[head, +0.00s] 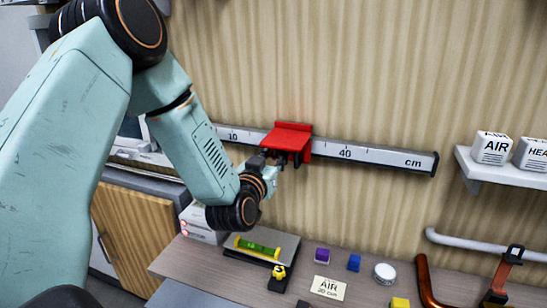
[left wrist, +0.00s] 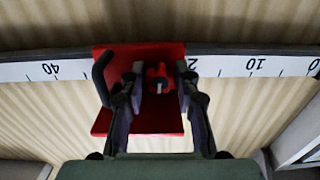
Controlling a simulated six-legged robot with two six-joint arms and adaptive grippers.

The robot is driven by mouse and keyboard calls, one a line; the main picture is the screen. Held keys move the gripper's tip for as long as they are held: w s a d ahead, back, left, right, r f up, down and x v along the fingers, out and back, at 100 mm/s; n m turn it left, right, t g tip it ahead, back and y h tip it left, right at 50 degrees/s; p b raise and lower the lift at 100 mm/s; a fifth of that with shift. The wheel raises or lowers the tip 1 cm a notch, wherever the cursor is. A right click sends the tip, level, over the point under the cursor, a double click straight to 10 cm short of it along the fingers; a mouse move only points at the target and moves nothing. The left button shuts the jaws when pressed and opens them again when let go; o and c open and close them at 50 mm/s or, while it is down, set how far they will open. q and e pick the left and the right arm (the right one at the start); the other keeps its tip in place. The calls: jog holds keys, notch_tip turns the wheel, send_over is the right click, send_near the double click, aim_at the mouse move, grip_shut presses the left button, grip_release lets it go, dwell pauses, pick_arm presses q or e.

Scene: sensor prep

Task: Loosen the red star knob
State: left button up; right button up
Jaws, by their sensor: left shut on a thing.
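The red star knob (left wrist: 157,74) shows in the left wrist view on the front of a red sliding carriage (left wrist: 140,122). The carriage (head: 292,134) sits on a white ruler rail (head: 390,157) on the wall, between the 10 and 40 marks. My left gripper (head: 286,161) is at the carriage's front; in the left wrist view its two fingers (left wrist: 158,86) stand on either side of the knob, shut on it. In the head view the gripper and carriage hide the knob. A black curved handle (left wrist: 103,78) is beside the left finger. My right gripper is out of view.
A shelf (head: 500,174) with labelled boxes is at right.

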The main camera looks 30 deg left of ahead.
pick_arm(q)
grip_shut()
jog(key=shift+d+n+b, duration=0.1)
jog(key=shift+n+b, duration=0.35)
jog(key=shift+n, duration=0.35)
jog(key=o, duration=0.6)
grip_release()
jog(key=shift+c, duration=0.2)
jog(key=o, duration=0.4)
jog(key=shift+s+r, duration=0.2)
jog(key=shift+s, duration=0.05)
jog(key=shift+w+f, duration=0.1)
jog(key=shift+w, duration=0.05)
